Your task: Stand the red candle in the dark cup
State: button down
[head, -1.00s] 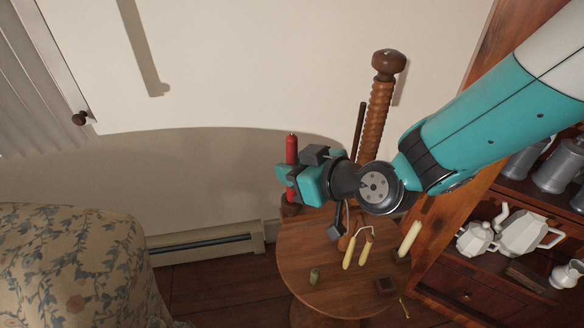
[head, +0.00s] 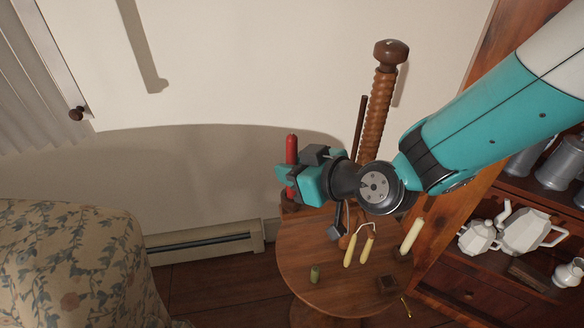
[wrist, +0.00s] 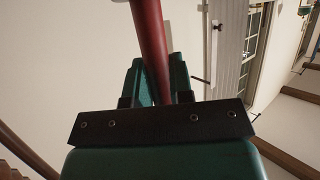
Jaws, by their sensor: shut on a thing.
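The red candle (head: 291,148) is upright at the back left of the round table. My gripper (head: 287,174) is shut around it partway up, and a short bit of red shows below the jaws. In the wrist view the candle (wrist: 151,40) runs between the green fingers (wrist: 160,80). A dark brown cup-like holder (head: 290,208) stands at the table's back left edge, straight below the candle in the head view. I cannot tell whether the candle's lower end is inside it or above it. A small dark square holder (head: 388,285) sits at the table's right.
The round wooden table (head: 320,255) also bears a green candle stub (head: 314,274), two yellow candles joined by a wick (head: 358,249) and a cream candle (head: 411,235) in a holder. A tall turned post (head: 378,115) rises behind. A shelf with white teapots (head: 525,232) stands right.

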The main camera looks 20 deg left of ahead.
jog(key=shift+f+b, duration=0.35)
dwell(0.6)
jog(key=c, duration=0.9)
grip_release()
jog(key=b+v, duration=0.8)
jog(key=v, duration=0.9)
jog(key=shift+s+d+r, duration=0.1)
jog(key=shift+d, duration=0.1)
